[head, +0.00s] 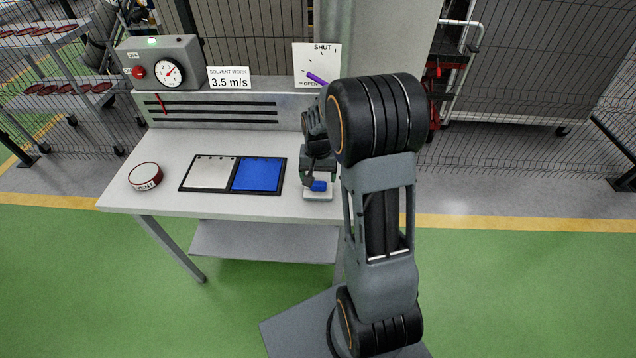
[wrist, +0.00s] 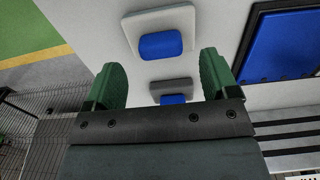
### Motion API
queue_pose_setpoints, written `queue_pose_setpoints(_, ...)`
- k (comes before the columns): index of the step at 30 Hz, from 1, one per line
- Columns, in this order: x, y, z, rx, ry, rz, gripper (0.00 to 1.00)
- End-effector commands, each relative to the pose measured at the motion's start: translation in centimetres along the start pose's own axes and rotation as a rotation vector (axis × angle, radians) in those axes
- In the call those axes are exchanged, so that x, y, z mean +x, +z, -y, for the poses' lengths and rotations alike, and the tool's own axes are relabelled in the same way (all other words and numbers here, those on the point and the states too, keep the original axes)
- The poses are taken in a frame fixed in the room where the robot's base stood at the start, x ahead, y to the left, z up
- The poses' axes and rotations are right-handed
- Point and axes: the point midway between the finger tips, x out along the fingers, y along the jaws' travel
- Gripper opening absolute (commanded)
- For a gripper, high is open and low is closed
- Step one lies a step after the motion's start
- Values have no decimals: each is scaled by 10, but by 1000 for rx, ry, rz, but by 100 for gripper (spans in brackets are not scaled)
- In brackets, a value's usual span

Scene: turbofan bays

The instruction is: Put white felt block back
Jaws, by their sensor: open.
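A white block with a blue grip on top, which looks like the white felt block (wrist: 130,28), lies on the bench near its right end. In the head view the white block (head: 318,195) shows just in front of my gripper (head: 318,172). In the wrist view my gripper (wrist: 161,68) is open, with nothing between its green fingers held. The white block is beyond the fingertips there. A grey block with a blue grip (wrist: 171,84) shows between the fingers, lower down; I cannot tell its height. My arm hides part of this area in the head view.
A frame holds a white panel (head: 211,172) and a blue panel (head: 257,174) left of the blocks. A round red-rimmed tin (head: 145,177) stands at the bench's left. A gauge box (head: 160,66) and a SHUT/OPEN dial (head: 318,62) stand at the back.

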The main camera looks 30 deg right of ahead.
Motion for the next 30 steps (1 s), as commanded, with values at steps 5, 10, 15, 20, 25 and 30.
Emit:
queue_pose_setpoints(5, -35, -1, 0, 0, -1, -4, 80)
queue_pose_setpoints(10, -58, 0, 0, 0, -1, -3, 80)
queue_pose_setpoints(15, -75, 3, 1, -9, -2, -8, 80)
queue_pose_setpoints(20, -106, 35, 8, -98, -20, -71, 80)
queue_pose_setpoints(25, -136, 93, 12, -255, -49, -179, 80)
queue_pose_setpoints(30, -147, 143, 9, -393, -72, -275, 80)
